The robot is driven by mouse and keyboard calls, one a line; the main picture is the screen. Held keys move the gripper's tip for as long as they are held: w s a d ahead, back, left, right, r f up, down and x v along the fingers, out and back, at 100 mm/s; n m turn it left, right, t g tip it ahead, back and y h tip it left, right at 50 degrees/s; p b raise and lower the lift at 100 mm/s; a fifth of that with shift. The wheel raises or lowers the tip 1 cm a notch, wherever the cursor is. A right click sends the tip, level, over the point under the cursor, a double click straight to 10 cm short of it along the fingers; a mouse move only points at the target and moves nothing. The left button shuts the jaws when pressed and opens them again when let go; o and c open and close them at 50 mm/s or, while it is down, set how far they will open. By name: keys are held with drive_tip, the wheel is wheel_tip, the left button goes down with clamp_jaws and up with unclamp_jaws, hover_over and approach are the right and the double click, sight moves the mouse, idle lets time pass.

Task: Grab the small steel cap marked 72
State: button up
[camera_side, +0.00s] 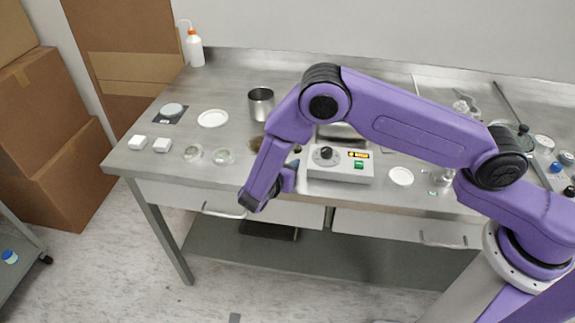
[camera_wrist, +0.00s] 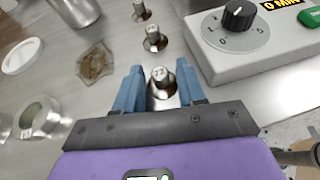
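The small steel cap marked 72 (camera_wrist: 161,83) stands upright on the steel bench in the wrist view, with its number facing up. My gripper (camera_wrist: 160,70) is open, one blue finger on each side of this cap. A narrow gap seems to show beside the cap's knob; whether its wider base touches a finger I cannot tell. Two similar caps stand in a line beyond it, one nearer (camera_wrist: 154,41) and one farther (camera_wrist: 140,11); their numbers are not clear. In the side view my gripper (camera_side: 288,178) is low at the bench's front, and my arm hides the cap marked 72.
A grey control box (camera_side: 340,165) with a black knob stands close right of my gripper. A steel beaker (camera_side: 261,103) stands behind. The bench's front edge is close.

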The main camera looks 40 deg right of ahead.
clamp_jaws()
drive_tip(key=shift+r, duration=0.1)
